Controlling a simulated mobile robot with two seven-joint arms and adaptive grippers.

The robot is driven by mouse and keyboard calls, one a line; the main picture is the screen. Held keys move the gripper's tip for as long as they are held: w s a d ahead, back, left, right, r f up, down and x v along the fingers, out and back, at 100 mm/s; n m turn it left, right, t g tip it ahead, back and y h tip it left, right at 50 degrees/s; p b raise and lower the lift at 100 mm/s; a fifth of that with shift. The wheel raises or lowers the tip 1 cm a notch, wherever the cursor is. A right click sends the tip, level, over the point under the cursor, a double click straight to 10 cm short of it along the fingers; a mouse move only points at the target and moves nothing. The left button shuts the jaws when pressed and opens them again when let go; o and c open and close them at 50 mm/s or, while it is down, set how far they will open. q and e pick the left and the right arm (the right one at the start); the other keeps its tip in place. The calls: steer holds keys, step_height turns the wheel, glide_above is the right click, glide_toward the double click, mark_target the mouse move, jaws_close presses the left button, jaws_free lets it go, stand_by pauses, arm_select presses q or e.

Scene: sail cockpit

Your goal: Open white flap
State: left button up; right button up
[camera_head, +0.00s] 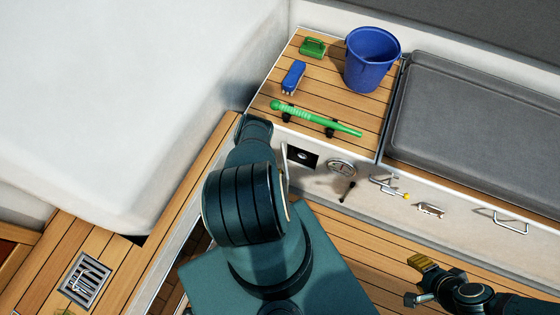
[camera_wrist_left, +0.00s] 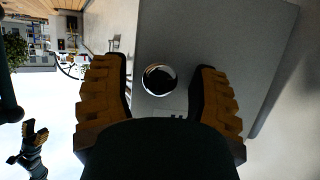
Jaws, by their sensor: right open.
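The white flap (camera_head: 284,168) shows nearly edge-on in the head view, standing out from the white bench front beside a dark square opening (camera_head: 302,157). In the left wrist view a pale grey panel (camera_wrist_left: 225,40), which looks like the flap, fills the middle and carries a round shiny latch (camera_wrist_left: 159,80). My left gripper (camera_wrist_left: 160,95) is open, its yellow-padded fingers either side of the latch in the picture; contact cannot be told. In the head view my left arm hides that gripper. My right gripper (camera_head: 420,280) is open and empty at the lower right, away from the flap.
On the wooden bench top stand a blue bucket (camera_head: 372,60), a green brush (camera_head: 313,47), a blue brush (camera_head: 293,77) and a green handle (camera_head: 315,118). A round fitting (camera_head: 342,168) and a metal handle (camera_head: 385,184) stick out of the bench front. A grey cushion (camera_head: 470,115) lies right.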

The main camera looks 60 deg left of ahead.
mark_target(287, 173)
arm_select(q)
steer(key=shift+r, duration=5.05)
